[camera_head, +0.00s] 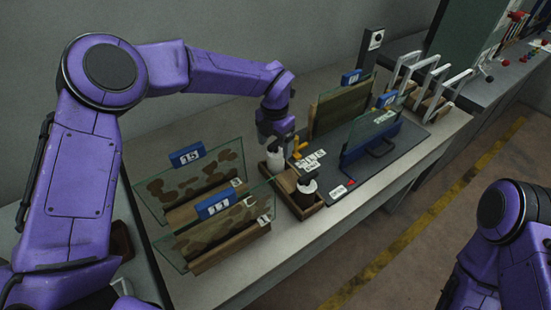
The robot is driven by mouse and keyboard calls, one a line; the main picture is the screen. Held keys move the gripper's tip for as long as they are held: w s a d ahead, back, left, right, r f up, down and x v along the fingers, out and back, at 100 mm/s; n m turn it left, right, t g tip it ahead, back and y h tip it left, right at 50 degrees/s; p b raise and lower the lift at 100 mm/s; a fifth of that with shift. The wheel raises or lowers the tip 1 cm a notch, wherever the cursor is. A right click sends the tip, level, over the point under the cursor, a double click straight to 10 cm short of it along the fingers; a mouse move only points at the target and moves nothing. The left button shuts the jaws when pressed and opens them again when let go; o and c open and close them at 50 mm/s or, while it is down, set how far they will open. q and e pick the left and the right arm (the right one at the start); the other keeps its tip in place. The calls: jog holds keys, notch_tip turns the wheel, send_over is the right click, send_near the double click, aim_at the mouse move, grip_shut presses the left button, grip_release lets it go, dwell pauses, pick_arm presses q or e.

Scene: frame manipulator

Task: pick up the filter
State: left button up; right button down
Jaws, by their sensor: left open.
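My left gripper (276,143) points down over the back end of a small wooden tray (309,212). It is open, just above a white-topped container (275,160), and partly covers it. I cannot tell whether they touch. A second container, dark with a white top (306,185), stands in the front part of the tray. No thing is clearly marked as the filter, so I cannot tell which one it is. My right arm shows at the lower right, but its gripper is out of view.
Glass panels with brown patches and blue tags (187,154) stand in wooden bases left of the tray. A dark board (372,165) with upright panels lies to the right. White-handled frames (435,80) stand behind it. The bench front is clear.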

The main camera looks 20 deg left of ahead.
aim_at(276, 152)
pick_arm(q)
jog(key=shift+w+d+f+p, duration=0.1)
jog(key=shift+f+p, duration=0.5)
jog(key=shift+f, duration=1.35)
jog(key=shift+r, duration=0.1)
jog(key=c, duration=1.3)
